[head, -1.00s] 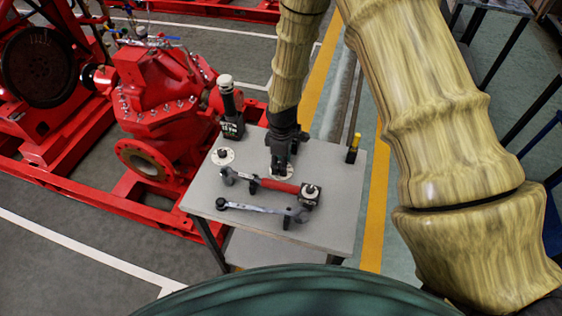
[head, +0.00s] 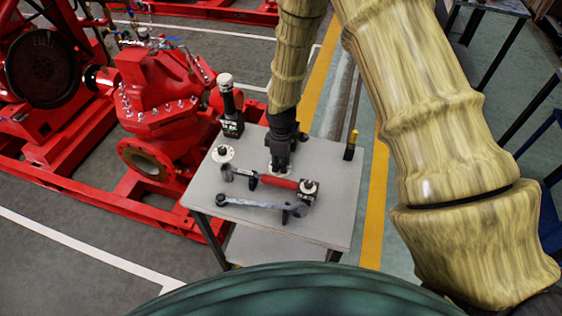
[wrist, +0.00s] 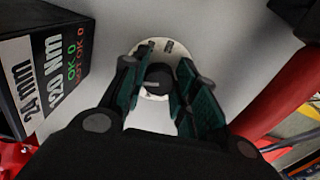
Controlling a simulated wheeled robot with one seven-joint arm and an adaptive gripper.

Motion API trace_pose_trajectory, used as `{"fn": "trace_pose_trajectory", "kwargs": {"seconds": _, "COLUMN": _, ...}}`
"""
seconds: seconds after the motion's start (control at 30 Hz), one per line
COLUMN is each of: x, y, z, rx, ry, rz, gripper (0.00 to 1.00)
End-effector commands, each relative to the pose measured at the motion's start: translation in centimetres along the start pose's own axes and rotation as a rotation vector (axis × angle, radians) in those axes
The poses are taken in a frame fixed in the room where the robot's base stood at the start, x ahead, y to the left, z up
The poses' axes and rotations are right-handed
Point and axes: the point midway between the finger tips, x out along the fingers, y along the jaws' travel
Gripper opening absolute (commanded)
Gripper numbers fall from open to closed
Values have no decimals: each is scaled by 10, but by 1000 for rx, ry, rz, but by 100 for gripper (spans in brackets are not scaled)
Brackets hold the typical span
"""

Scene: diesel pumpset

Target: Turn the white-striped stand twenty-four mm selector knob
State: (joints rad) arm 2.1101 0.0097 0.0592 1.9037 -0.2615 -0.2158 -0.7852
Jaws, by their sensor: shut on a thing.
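In the wrist view, a dark round knob (wrist: 157,80) with a pale stripe across its top sits on a round white dial plate (wrist: 150,47). My gripper (wrist: 158,88) is over it, one finger on each side, shut on the knob. A dark box (wrist: 45,65) marked "24 mm" and "120 Nm" stands to the left. In the head view, my gripper (head: 281,163) points down at the table, and the knob is hidden beneath it. The white dial plate shows only as a small rim around the fingers there.
A red pump (head: 160,100) stands at left.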

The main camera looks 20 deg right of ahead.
Motion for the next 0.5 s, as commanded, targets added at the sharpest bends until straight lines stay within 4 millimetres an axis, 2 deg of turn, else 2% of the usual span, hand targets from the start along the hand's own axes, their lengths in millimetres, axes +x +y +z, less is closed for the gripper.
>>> {"fn": "trace_pose_trajectory", "kwargs": {"seconds": 0.27, "x": -1, "y": 2, "z": 0, "rx": 59, "ry": 0, "rz": 3, "gripper": 5}}
{"fn": "trace_pose_trajectory", "kwargs": {"seconds": 0.5, "x": -1, "y": 1, "z": 1, "rx": 217, "ry": 0, "rz": 4, "gripper": 5}}
